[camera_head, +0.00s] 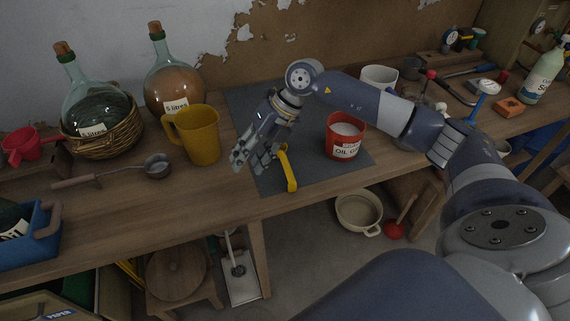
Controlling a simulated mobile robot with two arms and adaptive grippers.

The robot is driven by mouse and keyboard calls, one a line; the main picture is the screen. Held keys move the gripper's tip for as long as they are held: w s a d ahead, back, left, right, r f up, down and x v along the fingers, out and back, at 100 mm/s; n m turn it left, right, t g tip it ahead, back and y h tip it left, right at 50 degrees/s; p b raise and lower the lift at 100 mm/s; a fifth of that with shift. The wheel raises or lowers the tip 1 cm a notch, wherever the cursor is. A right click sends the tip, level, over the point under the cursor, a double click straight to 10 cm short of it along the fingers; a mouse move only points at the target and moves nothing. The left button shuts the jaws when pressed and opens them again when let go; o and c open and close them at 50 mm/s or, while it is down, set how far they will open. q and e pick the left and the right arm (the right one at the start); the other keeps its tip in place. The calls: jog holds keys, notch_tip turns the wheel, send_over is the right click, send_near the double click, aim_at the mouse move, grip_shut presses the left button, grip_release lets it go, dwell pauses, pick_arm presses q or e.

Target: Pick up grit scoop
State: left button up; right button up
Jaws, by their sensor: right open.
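A yellow curved piece (288,170), which looks like the grit scoop, lies on the dark mat (325,175) near the bench's front edge. Its upper end is partly hidden by my right gripper, so I cannot see its whole shape. My right gripper (250,162) is open and low over the mat, just left of the yellow piece. I cannot tell whether they touch. A red tub (345,137) with a label starting "OIL G" and pale contents stands on the mat to the right. My left gripper is not in view.
A yellow jug (198,136) stands close left of the gripper. Behind it are a glass demijohn (172,84) and another in a wicker basket (112,138). A ladle (157,166) and red scoop (30,146) lie left. A white pot (379,78) stands behind my forearm.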

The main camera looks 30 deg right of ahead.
aim_at(288, 165)
jog(key=s+d+m+g+h, duration=0.15)
jog(key=d+h, duration=0.35)
jog(key=d, duration=0.7)
jog(key=f, duration=0.3)
jog(key=f+p, duration=0.1)
jog(key=shift+w+a+f, duration=0.2)
jog(key=shift+w+a, duration=0.05)
jog(key=shift+w, duration=0.1)
jog(key=shift+y, duration=0.3)
jog(key=f, duration=0.1)
jog(key=f+p, duration=0.1)
jog(key=f, duration=0.1)
jog(key=f+p, duration=0.1)
jog(key=shift+w+a+f, duration=0.3)
jog(key=shift+a+f, duration=0.05)
jog(key=shift+a, duration=0.05)
jog(key=shift+w+f, duration=0.1)
jog(key=shift+f, duration=0.4)
grip_shut()
